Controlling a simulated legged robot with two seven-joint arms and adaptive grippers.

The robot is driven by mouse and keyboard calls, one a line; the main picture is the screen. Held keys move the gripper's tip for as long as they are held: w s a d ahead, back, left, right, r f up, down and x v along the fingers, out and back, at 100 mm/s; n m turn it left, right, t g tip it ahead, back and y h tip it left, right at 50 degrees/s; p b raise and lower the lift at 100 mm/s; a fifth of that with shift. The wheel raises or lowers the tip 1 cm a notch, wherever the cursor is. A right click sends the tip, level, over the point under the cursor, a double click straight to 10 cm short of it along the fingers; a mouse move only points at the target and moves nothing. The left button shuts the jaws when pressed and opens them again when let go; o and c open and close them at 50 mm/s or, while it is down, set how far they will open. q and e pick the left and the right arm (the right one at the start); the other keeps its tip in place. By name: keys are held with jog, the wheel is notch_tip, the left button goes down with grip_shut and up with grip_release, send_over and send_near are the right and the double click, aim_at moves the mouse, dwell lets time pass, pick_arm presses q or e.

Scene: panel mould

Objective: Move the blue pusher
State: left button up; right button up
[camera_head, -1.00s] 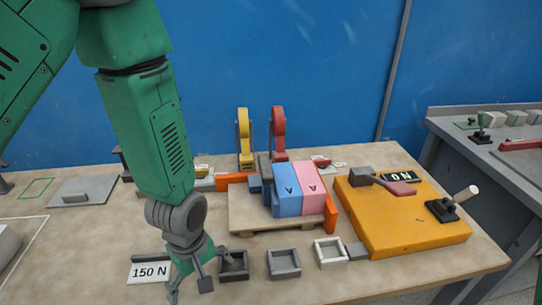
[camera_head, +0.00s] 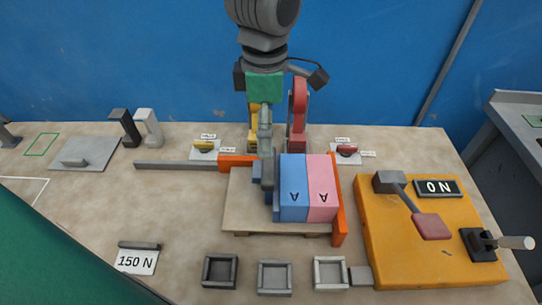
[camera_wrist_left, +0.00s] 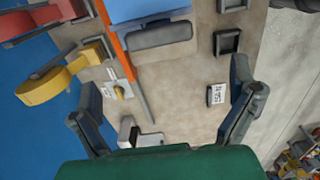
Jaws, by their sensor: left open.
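The blue block (camera_head: 293,188) and the pink block (camera_head: 322,188) stand side by side on a wooden board (camera_head: 240,215). A dark slate-blue piece, which looks like the pusher (camera_head: 268,180), is at the blue block's left side. In the left wrist view a slate-blue bar (camera_wrist_left: 160,34) lies beside the light-blue block (camera_wrist_left: 150,10).
Yellow (camera_head: 254,125) and red (camera_head: 298,110) clamps stand behind the board. Orange stops (camera_head: 339,205) edge the blocks. Several small square trays (camera_head: 275,277) lie in front. A yellow panel (camera_head: 430,255) with a lever is at right.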

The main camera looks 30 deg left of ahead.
aim_at(268, 163)
pick_arm(q)
jog(key=f, duration=1)
jog(key=shift+w+d, duration=0.2)
jog(key=shift+a+f, duration=0.1)
jog(key=shift+f, duration=0.6)
pick_arm(e)
jog(key=shift+w+d+f, duration=0.1)
jog(key=shift+w+f, duration=0.1)
jog(key=shift+f, duration=0.2)
